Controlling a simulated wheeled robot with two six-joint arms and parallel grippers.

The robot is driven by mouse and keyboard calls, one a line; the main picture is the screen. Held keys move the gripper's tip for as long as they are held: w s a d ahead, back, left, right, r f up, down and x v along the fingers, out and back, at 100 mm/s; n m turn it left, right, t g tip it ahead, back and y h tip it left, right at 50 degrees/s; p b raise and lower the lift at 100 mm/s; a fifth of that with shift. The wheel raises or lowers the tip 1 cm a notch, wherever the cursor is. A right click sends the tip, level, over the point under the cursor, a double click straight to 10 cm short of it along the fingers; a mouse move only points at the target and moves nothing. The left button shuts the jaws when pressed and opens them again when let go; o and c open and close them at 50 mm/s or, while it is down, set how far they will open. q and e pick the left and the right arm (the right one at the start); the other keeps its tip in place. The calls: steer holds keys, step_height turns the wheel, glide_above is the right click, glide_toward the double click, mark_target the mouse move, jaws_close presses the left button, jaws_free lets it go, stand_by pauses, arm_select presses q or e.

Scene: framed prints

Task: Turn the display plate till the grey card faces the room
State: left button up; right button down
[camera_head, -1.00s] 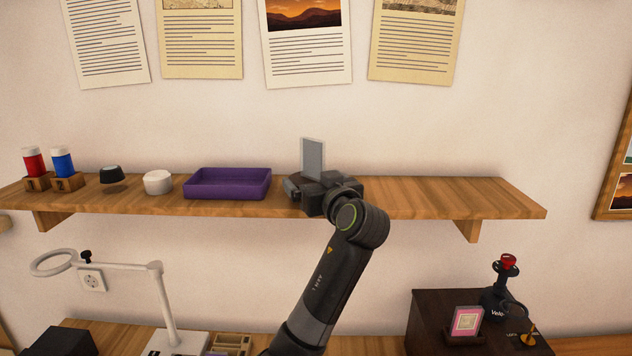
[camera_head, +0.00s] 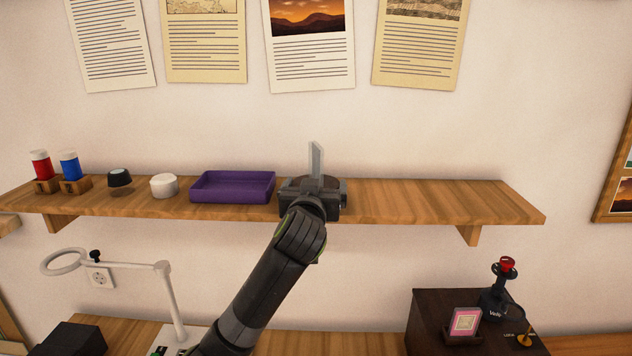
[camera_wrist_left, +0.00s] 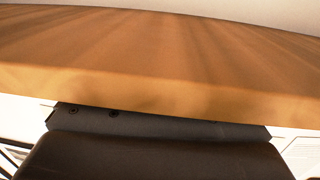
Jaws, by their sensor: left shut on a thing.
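The display plate (camera_head: 316,163) is a thin upright panel above the wooden shelf, right of the purple tray. It stands nearly edge-on to the head camera, so its faces show only as a narrow pale grey strip. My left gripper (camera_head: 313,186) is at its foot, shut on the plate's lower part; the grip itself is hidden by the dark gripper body. The wrist view shows only the shelf (camera_wrist_left: 160,60) and dark gripper parts (camera_wrist_left: 150,155), not the plate. My right gripper is not in view.
The purple tray (camera_head: 232,200) stands close left of my gripper, with a white round tin (camera_head: 164,186) and a dark-topped jar (camera_head: 120,178) further left. The shelf (camera_head: 430,201) is bare to the right. A magnifier lamp (camera_head: 170,295) stands below left.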

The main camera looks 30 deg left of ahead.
arm_select(q)
steer(key=shift+a+r+m+t+h+p, duration=0.1)
steer(key=shift+a+m+t+h+p, duration=0.1)
steer(key=shift+m+t+h+p, duration=0.75)
steer(key=shift+m+h, duration=0.55)
steer(key=shift+h, duration=0.7)
steer(key=o, duration=0.6)
steer(key=shift+o, duration=0.2)
